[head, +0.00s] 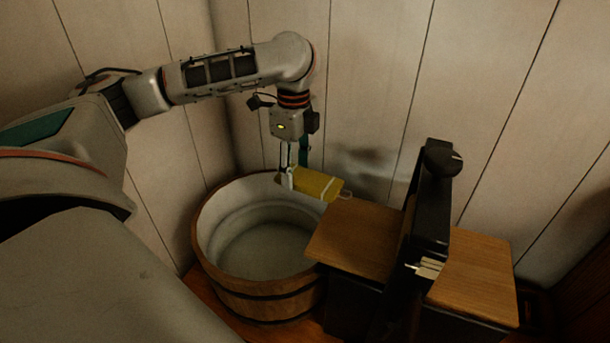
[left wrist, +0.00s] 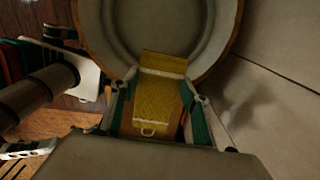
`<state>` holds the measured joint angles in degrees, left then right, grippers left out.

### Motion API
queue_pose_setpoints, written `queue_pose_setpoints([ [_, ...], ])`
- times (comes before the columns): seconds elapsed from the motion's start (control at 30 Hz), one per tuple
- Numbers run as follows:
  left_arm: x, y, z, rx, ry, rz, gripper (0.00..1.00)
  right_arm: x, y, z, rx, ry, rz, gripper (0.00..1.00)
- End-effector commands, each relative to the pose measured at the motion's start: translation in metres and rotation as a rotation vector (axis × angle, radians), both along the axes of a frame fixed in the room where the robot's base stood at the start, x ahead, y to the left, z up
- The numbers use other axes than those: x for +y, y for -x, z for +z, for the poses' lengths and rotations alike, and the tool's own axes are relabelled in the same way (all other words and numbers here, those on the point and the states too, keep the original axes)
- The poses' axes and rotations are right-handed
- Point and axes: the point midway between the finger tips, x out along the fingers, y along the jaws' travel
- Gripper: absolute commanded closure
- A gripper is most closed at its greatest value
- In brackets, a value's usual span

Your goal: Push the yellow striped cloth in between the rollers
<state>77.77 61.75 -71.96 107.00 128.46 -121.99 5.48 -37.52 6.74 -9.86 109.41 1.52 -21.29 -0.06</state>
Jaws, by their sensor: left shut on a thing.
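The yellow striped cloth (head: 317,184) is held by my left gripper (head: 290,180), which is shut on its left end above the back right rim of the wooden tub. In the left wrist view the cloth (left wrist: 160,98) lies between the fingers, with a pale stripe and a small light loop. The rollers sit in a dark upright frame (head: 432,200) to the right of the cloth. Only pale roller ends (head: 430,268) show at the frame's near side; the gap between the rollers is hidden. The cloth is apart from the frame. My right gripper is not in view.
A wooden board (head: 355,240) lies on the near left side of the frame, and another board (head: 475,275) on its right. The round tub (head: 262,300) stands below the gripper and looks empty. Plank walls (head: 370,90) close in behind.

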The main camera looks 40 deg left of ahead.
Motion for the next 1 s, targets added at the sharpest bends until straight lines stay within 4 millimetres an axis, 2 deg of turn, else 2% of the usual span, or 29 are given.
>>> queue_pose_setpoints([
  [0.13,-0.029,-0.003,-0.011,0.005,-0.001,0.009,0.80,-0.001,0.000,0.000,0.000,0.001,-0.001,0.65],
  [0.4,-0.108,-0.006,-0.040,0.001,-0.002,0.064,0.80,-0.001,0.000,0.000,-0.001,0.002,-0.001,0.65],
  [0.5,-0.124,-0.005,-0.045,0.000,0.001,0.080,0.80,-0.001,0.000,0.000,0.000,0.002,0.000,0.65],
  [0.6,-0.132,-0.004,-0.048,-0.001,0.001,0.087,0.80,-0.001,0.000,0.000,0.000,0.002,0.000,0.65],
  [1.0,-0.137,-0.005,-0.065,0.001,0.001,0.089,0.80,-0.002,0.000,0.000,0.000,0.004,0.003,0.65],
])
